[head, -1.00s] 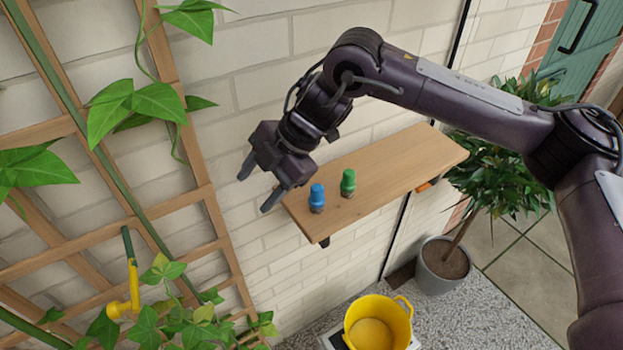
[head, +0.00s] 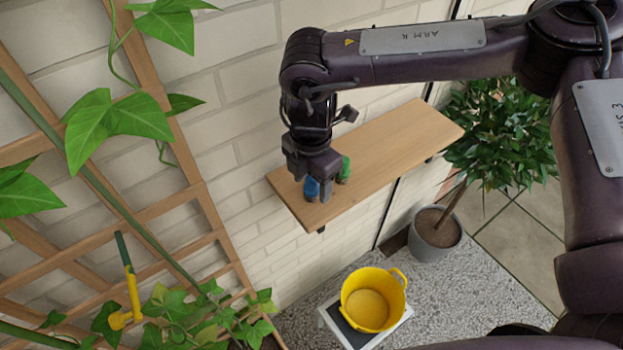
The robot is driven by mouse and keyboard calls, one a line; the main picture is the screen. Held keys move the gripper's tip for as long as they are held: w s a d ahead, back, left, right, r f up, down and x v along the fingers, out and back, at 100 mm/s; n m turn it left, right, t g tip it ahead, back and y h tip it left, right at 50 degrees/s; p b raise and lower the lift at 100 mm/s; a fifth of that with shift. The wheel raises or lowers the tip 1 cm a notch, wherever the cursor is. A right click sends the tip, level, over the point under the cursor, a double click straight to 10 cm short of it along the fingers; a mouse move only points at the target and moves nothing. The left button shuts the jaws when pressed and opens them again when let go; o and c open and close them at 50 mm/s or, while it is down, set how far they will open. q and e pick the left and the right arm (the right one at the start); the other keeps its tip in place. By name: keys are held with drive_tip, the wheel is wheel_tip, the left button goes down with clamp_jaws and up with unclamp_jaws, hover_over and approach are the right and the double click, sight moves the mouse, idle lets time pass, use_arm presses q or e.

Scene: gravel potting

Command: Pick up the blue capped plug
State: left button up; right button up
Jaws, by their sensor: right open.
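The blue capped plug (head: 311,189) stands upright on the wooden shelf (head: 398,143), near its left end. My right gripper (head: 312,193) is open and points down over the blue plug, with one finger in front of it and partly covering it. Whether the fingers touch the plug I cannot tell. A green capped plug (head: 345,168) stands just right of the gripper, partly covered by it. My left gripper is not in view.
A yellow bucket (head: 374,299) stands on a small platform (head: 398,324) below the shelf. A wooden trellis (head: 192,165) with leaves rises at the left, with a yellow-and-green tool (head: 128,290) by it. A potted tree (head: 435,235) stands right. The shelf's right part is clear.

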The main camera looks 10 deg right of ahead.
drive_tip(key=shift+f, duration=0.5)
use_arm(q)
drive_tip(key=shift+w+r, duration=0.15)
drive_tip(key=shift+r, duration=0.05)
use_arm(e)
drive_tip(key=c, duration=1.1)
drive_tip(key=shift+o, duration=0.2)
